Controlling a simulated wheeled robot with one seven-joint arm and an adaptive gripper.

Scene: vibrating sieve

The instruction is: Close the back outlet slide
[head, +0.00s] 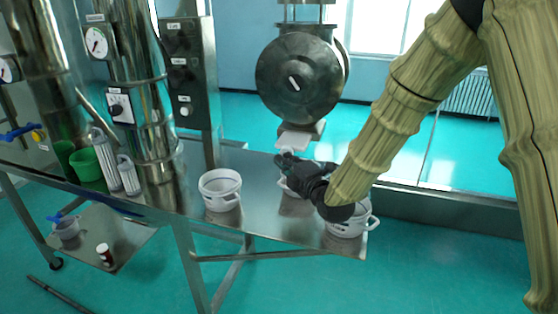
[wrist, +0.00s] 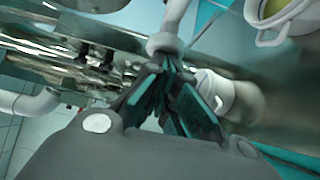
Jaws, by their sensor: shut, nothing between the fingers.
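The sieve's round metal body (head: 300,78) hangs above the table at upper centre in the head view. A pale plate (head: 293,141), possibly an outlet slide, shows below its spout. I cannot tell whether this is the back one, or how far it is open. My gripper (head: 284,160) is just below this plate, with its dark fingers pointing left. In the wrist view my gripper (wrist: 164,72) is shut and empty. A pale rounded knob on a rod (wrist: 165,43) lies right at the fingertips; whether they touch is unclear.
White two-handled pots stand on the steel table (head: 255,178): one at left (head: 220,190), one partly behind my forearm (head: 349,224), and one mostly hidden behind my gripper. Metal columns and a control box (head: 188,75) stand at left. A lower shelf holds a small bottle (head: 104,254).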

